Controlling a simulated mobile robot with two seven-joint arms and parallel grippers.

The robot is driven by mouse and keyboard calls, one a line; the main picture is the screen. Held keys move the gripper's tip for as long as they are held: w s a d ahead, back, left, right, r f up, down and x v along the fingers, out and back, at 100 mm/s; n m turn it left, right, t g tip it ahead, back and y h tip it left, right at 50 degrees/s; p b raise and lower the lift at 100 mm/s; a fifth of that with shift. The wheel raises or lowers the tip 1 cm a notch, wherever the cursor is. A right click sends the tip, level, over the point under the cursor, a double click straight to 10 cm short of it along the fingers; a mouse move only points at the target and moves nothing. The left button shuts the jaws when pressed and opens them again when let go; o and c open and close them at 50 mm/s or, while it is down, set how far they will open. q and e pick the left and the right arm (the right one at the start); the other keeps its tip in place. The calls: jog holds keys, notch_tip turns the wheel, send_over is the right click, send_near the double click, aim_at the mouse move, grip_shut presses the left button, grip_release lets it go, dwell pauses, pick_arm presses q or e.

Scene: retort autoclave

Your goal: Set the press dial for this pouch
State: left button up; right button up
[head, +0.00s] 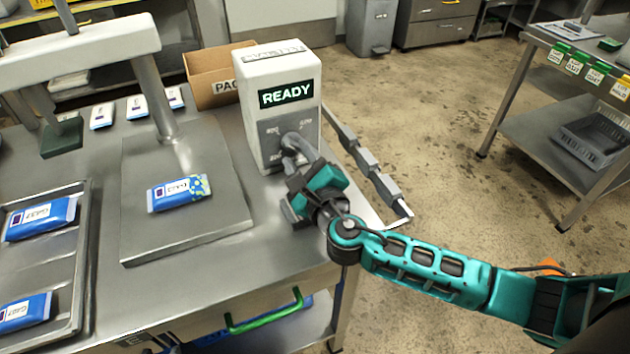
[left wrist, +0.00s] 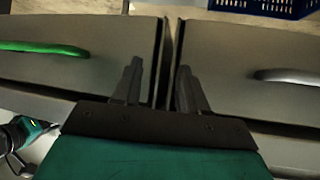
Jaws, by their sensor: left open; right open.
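A blue and white pouch (head: 165,197) lies flat on the press plate (head: 140,240), under the press's raised arm. A white control box (head: 252,118) stands behind and right of it, with a lit display (head: 286,94) reading READY. Its grey dial panel (head: 268,132) has small number marks, too small to read surely. My right gripper (head: 292,150) is open at this panel, its fingers around or right beside the dial. The fingers largely hide the dial, so its pointer and any contact cannot be told. My left gripper (left wrist: 158,88) is open and empty before drawer fronts in the left wrist view.
A metal tray (head: 86,235) with blue pouches is at the left. More pouches and a cardboard box (head: 205,73) stand at the back. A jointed grey strip (head: 365,165) runs along the table's right edge. A green handle (head: 266,314) juts from the table front.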

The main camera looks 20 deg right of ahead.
jog(key=s, duration=1)
jog(key=shift+s+d, duration=0.15)
jog(key=shift+s, duration=0.25)
pick_arm(q)
jog(key=shift+s, duration=0.1)
